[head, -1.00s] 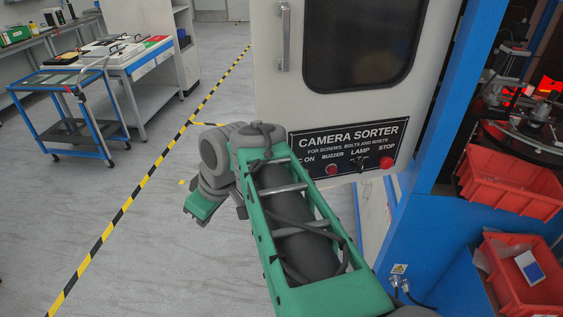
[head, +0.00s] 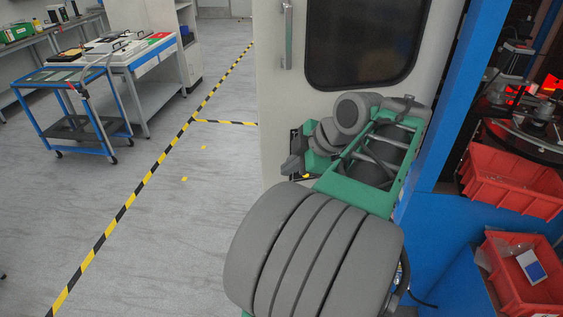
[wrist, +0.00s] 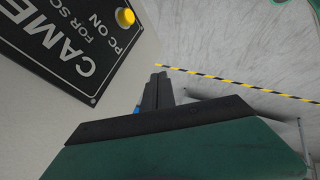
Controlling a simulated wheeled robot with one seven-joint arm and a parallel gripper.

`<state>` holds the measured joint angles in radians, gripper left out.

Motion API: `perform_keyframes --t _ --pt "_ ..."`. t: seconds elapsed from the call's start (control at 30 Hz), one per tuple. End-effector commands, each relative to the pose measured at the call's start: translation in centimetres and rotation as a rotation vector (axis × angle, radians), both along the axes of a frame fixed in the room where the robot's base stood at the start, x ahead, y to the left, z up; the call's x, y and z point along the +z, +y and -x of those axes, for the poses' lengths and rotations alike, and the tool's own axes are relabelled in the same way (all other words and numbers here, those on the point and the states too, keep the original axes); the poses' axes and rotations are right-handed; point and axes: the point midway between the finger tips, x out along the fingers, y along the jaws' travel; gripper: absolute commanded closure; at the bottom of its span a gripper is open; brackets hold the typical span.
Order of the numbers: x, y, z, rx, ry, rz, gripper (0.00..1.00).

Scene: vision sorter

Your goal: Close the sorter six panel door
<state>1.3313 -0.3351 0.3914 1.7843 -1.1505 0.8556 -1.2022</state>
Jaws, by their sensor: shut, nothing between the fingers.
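The sorter door (head: 275,110) is a pale panel with a dark window (head: 365,40) and an upright handle (head: 287,35) near its left edge. It stands beside the blue frame (head: 465,75); how far it is open I cannot tell. My gripper (head: 290,166) is in front of the door's lower left part, with my arm hiding most of the label panel there. In the wrist view the shut, empty fingers (wrist: 157,80) are close to the door's edge, beside the black label panel (wrist: 60,45) with a yellow button. Contact with the door is unclear.
Red bins (head: 515,182) and a rotating-table mechanism (head: 530,135) are at right. A blue trolley (head: 75,125) and benches stand at left. The grey floor (head: 150,235) left of the door is free, crossed by yellow-black tape (head: 150,175).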

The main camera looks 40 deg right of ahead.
Motion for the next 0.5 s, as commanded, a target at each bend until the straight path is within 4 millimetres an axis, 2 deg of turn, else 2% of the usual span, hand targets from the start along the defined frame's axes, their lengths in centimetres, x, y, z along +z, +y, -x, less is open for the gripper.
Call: perform_keyframes --t 0.1,0.3,0.5 --pt "-1.8 0.3 -1.6 0.003 0.0 -0.003 1.0" --pt "-1.4 -1.5 -4.2 0.001 0.001 -0.002 1.0" --pt "-1.6 -1.9 -4.7 -0.001 -0.001 0.0 1.0"
